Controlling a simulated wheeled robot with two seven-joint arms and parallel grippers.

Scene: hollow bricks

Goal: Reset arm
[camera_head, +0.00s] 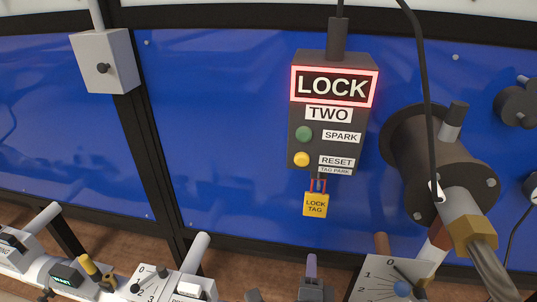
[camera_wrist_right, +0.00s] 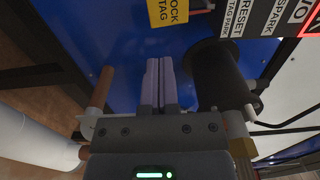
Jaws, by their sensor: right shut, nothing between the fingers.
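My right gripper (camera_head: 311,262) is at the bottom middle of the head view, below the hanging yellow lock tag (camera_head: 315,205) and apart from it in the picture. In the right wrist view my right gripper (camera_wrist_right: 160,68) has its two grey-purple fingers together with nothing between them. The tag also shows there (camera_wrist_right: 168,22), past the fingertips. A dark control box (camera_head: 328,125) on the blue panel has a red-lit LOCK sign, a green SPARK button (camera_head: 304,133) and a yellow RESET button (camera_head: 302,159). My left gripper is not in view.
A dark cylinder with a brass fitting (camera_head: 474,233) and cables stands right of the box. A grey box with a black knob (camera_head: 103,68) is at upper left. Dial gauges (camera_head: 152,285) and pipes line the bottom. The blue panel (camera_head: 220,110) between is clear.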

